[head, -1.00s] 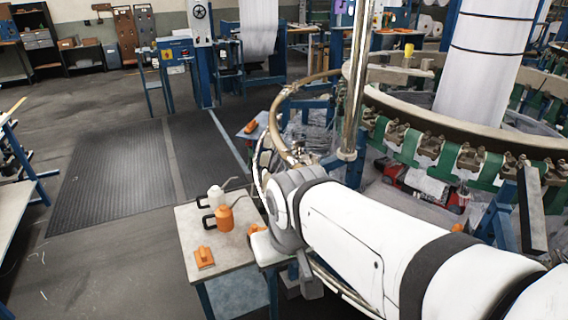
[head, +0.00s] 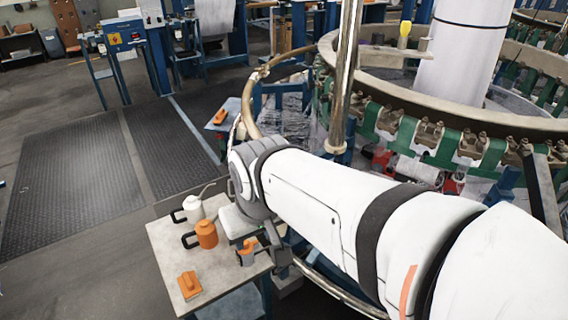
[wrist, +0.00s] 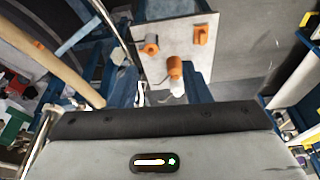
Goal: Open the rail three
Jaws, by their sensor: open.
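The circular loom's pale ring (head: 440,98) curves across the right of the head view, with green brackets (head: 440,140) along its edge. A tan curved rail (head: 250,100) bends down left of a shiny upright post (head: 345,75); a tan bar (wrist: 55,60) also crosses the left of the wrist view. No number marks rail three, so I cannot tell which rail it is. My gripper (head: 274,248) shows in part below the end of my white arm, open, near the small table's right edge. It appears empty. My arm hides part of the loom's lower front.
Dark floor mats (head: 75,185) lie clear at left. A blue control stand (head: 125,40) is behind.

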